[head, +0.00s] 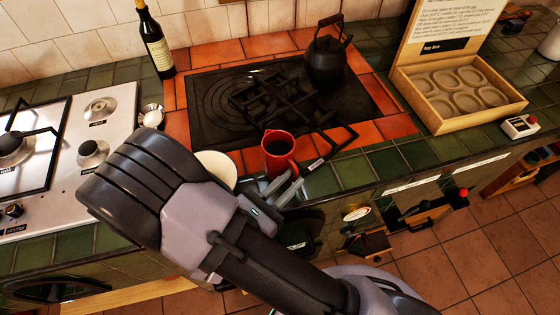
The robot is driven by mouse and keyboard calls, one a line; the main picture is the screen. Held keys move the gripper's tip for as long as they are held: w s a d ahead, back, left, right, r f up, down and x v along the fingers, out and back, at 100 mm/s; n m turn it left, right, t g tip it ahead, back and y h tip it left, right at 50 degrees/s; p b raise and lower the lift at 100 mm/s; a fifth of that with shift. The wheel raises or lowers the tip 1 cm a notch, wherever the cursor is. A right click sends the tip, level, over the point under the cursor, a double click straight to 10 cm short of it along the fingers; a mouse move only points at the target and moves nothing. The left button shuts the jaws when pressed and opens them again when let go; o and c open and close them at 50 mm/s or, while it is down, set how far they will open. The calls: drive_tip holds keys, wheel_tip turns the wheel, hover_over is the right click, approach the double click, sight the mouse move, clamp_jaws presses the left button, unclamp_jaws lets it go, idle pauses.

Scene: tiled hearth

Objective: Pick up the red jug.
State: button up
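The red jug (280,157) stands upright on the orange tiles at the front edge of the black hob. Its dark opening faces up and a red handle shows at its lower right. My gripper (290,186) is just in front of the jug, with its grey fingers pointing toward it. The fingers look spread with a gap between them. They overlap the jug's lower front in the picture, and I cannot tell whether they touch it. The jug's base is partly hidden.
A white bowl (219,166) sits left of the jug, partly behind my arm. A black pan support (285,95) and a black kettle (327,55) are on the hob. A dark bottle (155,42) stands at back left. A wooden box (460,95) is at right. Green tiles at front right are clear.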

clamp_jaws()
idle(1.3)
